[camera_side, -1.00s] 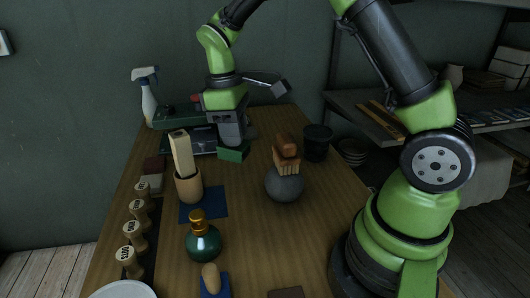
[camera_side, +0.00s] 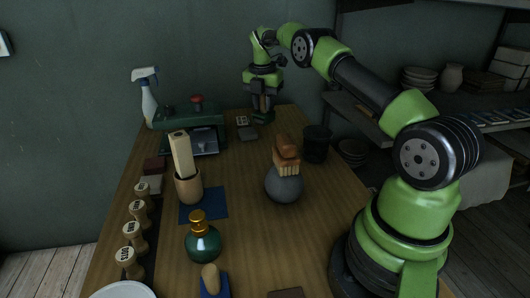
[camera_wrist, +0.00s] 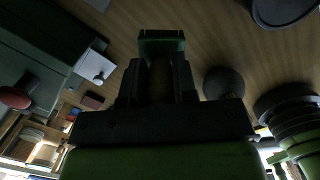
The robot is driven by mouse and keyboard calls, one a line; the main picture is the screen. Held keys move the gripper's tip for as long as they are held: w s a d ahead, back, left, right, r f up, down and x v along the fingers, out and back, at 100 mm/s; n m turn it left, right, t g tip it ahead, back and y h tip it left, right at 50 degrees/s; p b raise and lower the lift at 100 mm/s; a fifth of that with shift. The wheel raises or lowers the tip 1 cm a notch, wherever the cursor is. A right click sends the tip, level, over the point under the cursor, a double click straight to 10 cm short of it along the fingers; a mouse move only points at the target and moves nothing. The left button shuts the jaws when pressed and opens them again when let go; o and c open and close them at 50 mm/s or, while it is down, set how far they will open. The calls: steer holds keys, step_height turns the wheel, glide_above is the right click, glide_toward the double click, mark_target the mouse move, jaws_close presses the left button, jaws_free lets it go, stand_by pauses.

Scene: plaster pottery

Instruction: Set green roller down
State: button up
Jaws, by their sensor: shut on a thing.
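The green roller shows in the wrist view as a green end piece (camera_wrist: 162,42) just beyond my fingers, with a brown part between them. My gripper (camera_wrist: 160,75) is shut on it. In the side view my gripper (camera_side: 263,98) is at the far end of the wooden table, and the dark green roller (camera_side: 263,117) is below its fingers, close to the table's back edge. From these views I cannot tell whether the roller touches the table top. The fingers hide much of it.
Left of the gripper are a white tile (camera_side: 242,120), a flat grey piece (camera_side: 248,133) and a green machine with a red knob (camera_side: 196,112). A black pot (camera_side: 317,143) stands nearer on the right. A grey ball (camera_side: 284,184) with a brush on top stands mid-table.

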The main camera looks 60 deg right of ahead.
mark_target(265, 122)
steer(key=f, duration=0.6)
steer(key=shift+d+f, duration=0.1)
steer(key=shift+d, duration=0.1)
steer(key=shift+f, duration=1.9)
steer(key=shift+f, duration=0.25)
